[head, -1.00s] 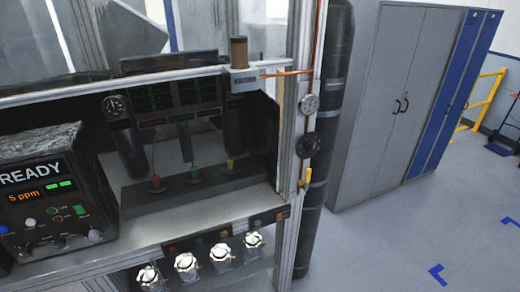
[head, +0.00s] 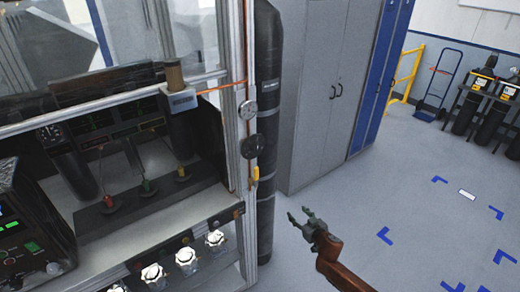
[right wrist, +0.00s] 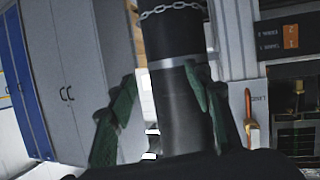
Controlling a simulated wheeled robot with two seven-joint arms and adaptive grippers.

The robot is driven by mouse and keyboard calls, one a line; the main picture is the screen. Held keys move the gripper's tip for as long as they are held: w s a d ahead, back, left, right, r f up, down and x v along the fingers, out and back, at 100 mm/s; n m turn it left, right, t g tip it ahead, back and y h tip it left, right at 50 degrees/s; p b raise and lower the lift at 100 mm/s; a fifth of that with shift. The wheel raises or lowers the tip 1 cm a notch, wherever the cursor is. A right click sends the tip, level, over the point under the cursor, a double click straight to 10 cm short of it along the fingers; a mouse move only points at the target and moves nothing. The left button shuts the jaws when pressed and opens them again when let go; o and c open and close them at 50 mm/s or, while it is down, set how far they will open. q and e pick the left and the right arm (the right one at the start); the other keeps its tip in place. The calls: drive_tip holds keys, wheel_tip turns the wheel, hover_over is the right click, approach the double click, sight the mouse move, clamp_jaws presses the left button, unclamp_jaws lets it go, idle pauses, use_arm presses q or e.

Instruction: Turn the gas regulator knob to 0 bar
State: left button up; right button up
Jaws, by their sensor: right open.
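The gas regulator's dark round knob (head: 251,143) is on the frame post in the head view, with a round gauge (head: 247,110) above it and a small yellow lever (head: 254,174) below it. The dial reading and knob markings are too small to read. My right gripper (head: 300,217) is open and empty, to the right of and lower than the knob, apart from it. In the right wrist view its green fingers (right wrist: 160,95) stand apart in front of a black gas cylinder (right wrist: 180,100); I cannot make out the knob there. My left gripper is not in view.
The tall black cylinder (head: 268,90) stands just behind the post (head: 229,130). Grey cabinets (head: 318,90) stand behind my right gripper. The bench (head: 150,235) carries several white knobs at its front. The floor (head: 400,220) at the right is open.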

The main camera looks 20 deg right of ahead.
drive_tip(key=w+a+r+n+t+y+p, duration=0.1)
drive_tip(key=a+r, duration=0.2)
drive_tip(key=r, duration=0.7)
drive_tip(key=w+a+r+t+y+p, duration=0.15)
drive_tip(key=a+r, duration=0.25)
drive_tip(key=r, duration=0.5)
drive_tip(key=n+y+p, duration=0.1)
drive_tip(key=y, duration=0.2)
approach(258, 151)
drive_tip(key=w+a, duration=0.1)
drive_tip(key=shift+t, duration=0.25)
drive_tip(key=p+x, duration=0.1)
drive_tip(key=x, duration=0.6)
drive_tip(key=shift+w+f, duration=0.1)
drive_tip(key=shift+w, duration=0.05)
drive_tip(key=c, duration=1.2)
